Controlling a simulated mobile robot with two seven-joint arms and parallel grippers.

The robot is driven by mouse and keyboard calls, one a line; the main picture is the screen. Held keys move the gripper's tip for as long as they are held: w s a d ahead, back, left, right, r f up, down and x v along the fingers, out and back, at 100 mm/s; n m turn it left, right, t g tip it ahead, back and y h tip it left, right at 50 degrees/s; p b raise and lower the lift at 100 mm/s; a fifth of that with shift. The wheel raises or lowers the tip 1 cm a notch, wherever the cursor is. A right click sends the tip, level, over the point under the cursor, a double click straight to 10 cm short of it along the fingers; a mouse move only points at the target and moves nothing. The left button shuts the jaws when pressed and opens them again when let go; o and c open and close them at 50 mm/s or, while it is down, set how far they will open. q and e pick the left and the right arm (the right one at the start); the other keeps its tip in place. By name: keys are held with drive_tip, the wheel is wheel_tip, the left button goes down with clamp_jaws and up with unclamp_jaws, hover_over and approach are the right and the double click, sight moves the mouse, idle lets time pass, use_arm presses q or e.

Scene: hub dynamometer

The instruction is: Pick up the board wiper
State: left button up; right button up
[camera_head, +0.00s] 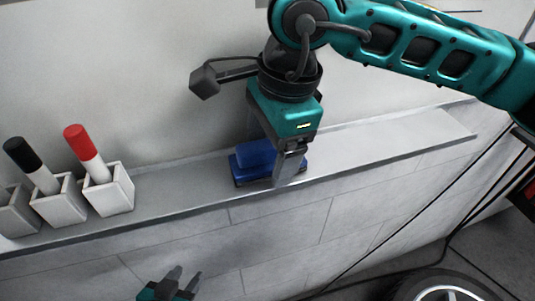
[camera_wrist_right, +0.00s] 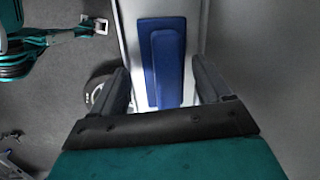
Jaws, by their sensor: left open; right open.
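The board wiper (camera_head: 255,159) is a blue block with a raised narrower blue part, lying on the grey ledge (camera_head: 400,135) under the whiteboard. My right gripper (camera_head: 272,165) points down over the wiper, its near finger in front of the wiper's right part. In the right wrist view, the wiper (camera_wrist_right: 150,60) lies between the two spread fingers of the right gripper (camera_wrist_right: 161,68), with gaps at both sides. The far finger is mostly hidden in the head view. My left gripper (camera_head: 187,271) is open and empty, low in the picture, below the ledge.
White holders on the ledge at left carry a black-capped marker (camera_head: 30,165) and a red-capped marker (camera_head: 87,153). The ledge right of the wiper is clear. A wheel (camera_head: 445,289) and dark cables are at lower right.

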sight(271, 165)
drive_tip(key=shift+f+b, duration=0.2)
drive_tip(key=shift+b, duration=0.35)
drive_tip(key=c, duration=1.1)
drive_tip(key=shift+o, duration=0.2)
drive_tip(key=shift+r, duration=0.1)
drive_tip(key=shift+r+p, duration=0.25)
drive_tip(key=shift+p, duration=0.4)
drive_tip(key=r, duration=0.2)
drive_tip(key=r+b, duration=0.1)
drive_tip(key=r, duration=0.4)
drive_tip(key=shift+s+d, duration=0.1)
drive_tip(key=shift+s, duration=0.25)
drive_tip(key=s+d+b, duration=0.1)
drive_tip(key=s+d, duration=0.2)
drive_tip(key=s, duration=0.6)
drive_tip(key=s+d+b, duration=0.2)
drive_tip(key=s+d, duration=0.1)
drive_tip(key=s, duration=0.6)
drive_tip(key=shift+s, duration=0.2)
drive_tip(key=shift+f, duration=0.1)
